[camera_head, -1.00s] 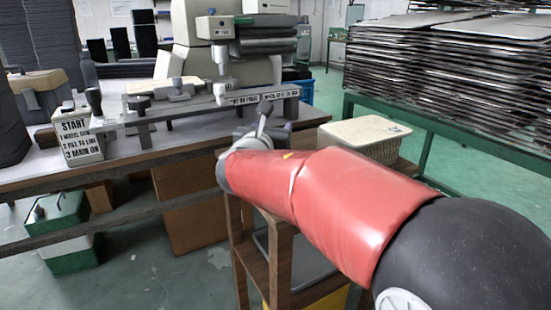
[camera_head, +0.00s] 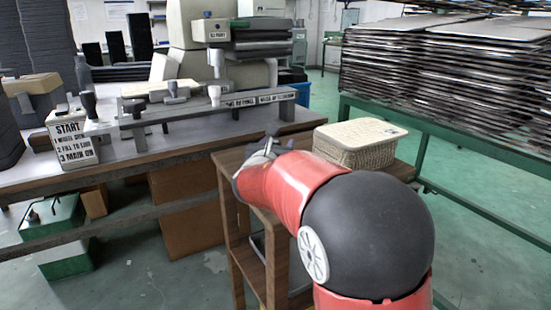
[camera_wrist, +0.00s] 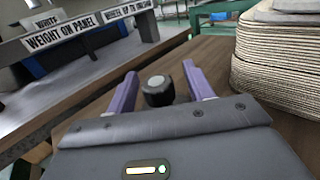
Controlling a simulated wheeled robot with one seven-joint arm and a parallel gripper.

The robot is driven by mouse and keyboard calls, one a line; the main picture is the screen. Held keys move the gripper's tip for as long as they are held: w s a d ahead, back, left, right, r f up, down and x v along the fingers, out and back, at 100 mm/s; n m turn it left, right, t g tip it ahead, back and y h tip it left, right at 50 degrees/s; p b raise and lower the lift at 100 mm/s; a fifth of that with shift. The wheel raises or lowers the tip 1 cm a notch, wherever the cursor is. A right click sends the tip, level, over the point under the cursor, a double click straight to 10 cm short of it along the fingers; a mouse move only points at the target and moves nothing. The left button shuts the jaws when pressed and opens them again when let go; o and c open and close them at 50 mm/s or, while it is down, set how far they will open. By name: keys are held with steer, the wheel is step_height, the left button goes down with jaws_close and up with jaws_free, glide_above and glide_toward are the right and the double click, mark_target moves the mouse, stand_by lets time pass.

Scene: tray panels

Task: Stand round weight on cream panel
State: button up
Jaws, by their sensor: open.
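The round weight (camera_wrist: 158,91) is a short dark cylinder with a pale round top. In the wrist view it stands on brown wood, between the two purple fingers of my gripper (camera_wrist: 159,72). My gripper is open, with a visible gap on each side of the weight. In the head view my gripper (camera_head: 268,146) is low over the small wooden stand (camera_head: 232,160), mostly hidden by my red arm. A cream slab-like top (camera_head: 362,131) lies on a ribbed cream stack at the right of the stand. The stack's layered side (camera_wrist: 275,65) shows close at right in the wrist view.
A green rack (camera_head: 450,135) with many stacked dark trays stands at right.

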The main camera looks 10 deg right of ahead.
steer(key=shift+c, duration=0.4)
jaws_close()
steer(key=shift+r, duration=0.1)
